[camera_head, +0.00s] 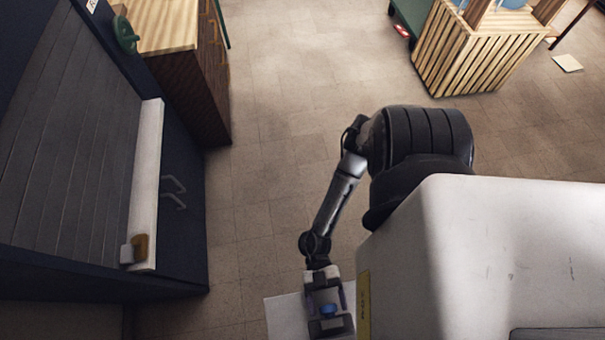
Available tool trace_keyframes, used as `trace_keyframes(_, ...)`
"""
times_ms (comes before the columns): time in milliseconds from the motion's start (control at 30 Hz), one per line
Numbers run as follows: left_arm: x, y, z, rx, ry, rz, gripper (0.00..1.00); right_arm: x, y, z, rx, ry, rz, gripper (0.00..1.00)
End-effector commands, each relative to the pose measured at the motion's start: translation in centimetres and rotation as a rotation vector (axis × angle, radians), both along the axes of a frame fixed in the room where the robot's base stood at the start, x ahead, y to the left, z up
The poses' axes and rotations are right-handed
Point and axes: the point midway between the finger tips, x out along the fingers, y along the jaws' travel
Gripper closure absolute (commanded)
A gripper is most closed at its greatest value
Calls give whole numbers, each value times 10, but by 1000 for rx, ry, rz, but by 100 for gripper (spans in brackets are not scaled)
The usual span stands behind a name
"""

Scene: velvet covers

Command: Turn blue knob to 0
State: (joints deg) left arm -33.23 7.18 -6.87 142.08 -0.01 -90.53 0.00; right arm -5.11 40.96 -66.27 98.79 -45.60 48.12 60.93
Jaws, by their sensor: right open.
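My right gripper (328,300) is at the bottom centre, pointing toward the bottom of the view, with its jaws open. A small round blue thing (328,310), which looks like the blue knob, shows between its fingers. I cannot tell whether the fingers touch it. Its markings and pointer are too small to read, so its setting cannot be told. A pale flat surface (284,318) shows beside the gripper on the left. My left gripper is not in view.
A dark cabinet (185,240) with handles and a white ledge (147,180) stands at left. A wooden counter (165,25) is at the upper left, near a green round handle (125,35). A slatted wooden crate (470,55) stands at the back right. The middle floor is clear.

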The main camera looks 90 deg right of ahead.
Motion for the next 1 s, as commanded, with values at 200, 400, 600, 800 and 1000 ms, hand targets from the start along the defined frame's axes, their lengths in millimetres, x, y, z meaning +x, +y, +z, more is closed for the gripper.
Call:
trace_keyframes(200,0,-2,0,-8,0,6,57,0,1,0,0,0,0,24)
trace_keyframes(400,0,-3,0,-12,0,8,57,0,1,0,0,0,0,36)
trace_keyframes(600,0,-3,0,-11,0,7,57,0,1,0,0,0,0,56)
trace_keyframes(800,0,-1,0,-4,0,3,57,0,1,0,0,0,0,73)
trace_keyframes(1000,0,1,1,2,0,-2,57,0,1,0,6,-22,0,73)
